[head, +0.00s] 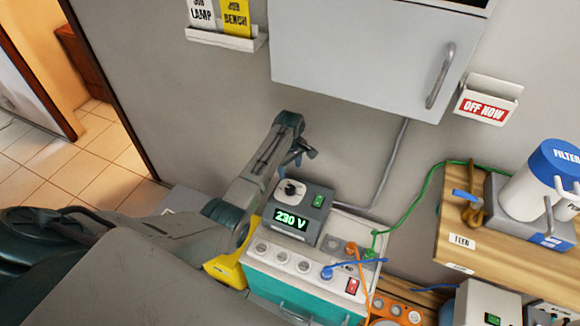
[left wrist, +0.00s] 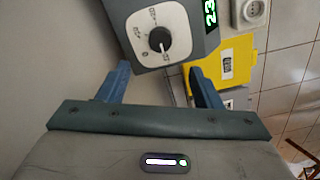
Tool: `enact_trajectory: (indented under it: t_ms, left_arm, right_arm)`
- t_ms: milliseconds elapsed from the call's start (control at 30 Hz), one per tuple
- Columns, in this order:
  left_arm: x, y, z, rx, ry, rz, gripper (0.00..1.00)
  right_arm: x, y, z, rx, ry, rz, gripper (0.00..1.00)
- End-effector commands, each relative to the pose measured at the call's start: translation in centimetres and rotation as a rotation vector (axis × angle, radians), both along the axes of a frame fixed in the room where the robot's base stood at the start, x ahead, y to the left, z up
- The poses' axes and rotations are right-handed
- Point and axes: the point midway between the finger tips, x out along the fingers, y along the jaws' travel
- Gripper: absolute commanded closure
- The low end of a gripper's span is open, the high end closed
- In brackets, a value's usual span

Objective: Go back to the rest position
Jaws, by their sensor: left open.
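My left gripper (head: 298,156) is above and behind the grey power unit in the head view. In the left wrist view its two blue fingers (left wrist: 160,78) are spread apart with nothing between them. The grey unit (head: 313,228) has a green "230 V" display and a white dial with a black knob (head: 290,188). In the left wrist view the knob (left wrist: 160,40) lies just beyond the fingertips, apart from them as far as I can tell. My right gripper is not in view.
The unit stands on a teal-fronted box (head: 290,292) with sockets and coloured cables. A yellow item (head: 226,272) is beside it. A grey wall cabinet (head: 365,60) hangs above. A wooden shelf (head: 455,222) with a filter canister (head: 541,190) is at right. A doorway opens at far left.

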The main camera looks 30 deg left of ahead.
Motion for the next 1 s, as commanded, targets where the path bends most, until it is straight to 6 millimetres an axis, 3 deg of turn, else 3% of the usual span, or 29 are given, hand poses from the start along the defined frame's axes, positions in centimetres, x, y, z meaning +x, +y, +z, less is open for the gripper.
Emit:
enact_trajectory:
  t_ms: [433, 567, 667, 767, 1000]
  left_arm:
    - [0.0, 0.0, 0.0, 0.0, 0.0, 0.0, 0.41]
    - [-0.9, -0.1, -0.5, 0.005, -0.005, -0.029, 0.41]
    - [-3.0, -0.2, -1.5, 0.018, -0.02, -0.106, 0.41]
    - [-6.5, -0.6, -2.6, 0.038, -0.045, -0.231, 0.41]
    - [-16.5, -1.8, -2.8, 0.099, -0.107, -0.569, 0.41]
  right_arm:
    - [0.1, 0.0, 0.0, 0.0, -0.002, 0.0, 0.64]
    - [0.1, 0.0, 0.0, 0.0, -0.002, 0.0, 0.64]
    - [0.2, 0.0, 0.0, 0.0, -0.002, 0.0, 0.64]
    - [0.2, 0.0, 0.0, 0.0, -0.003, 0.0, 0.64]
    - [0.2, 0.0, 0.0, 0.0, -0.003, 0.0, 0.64]
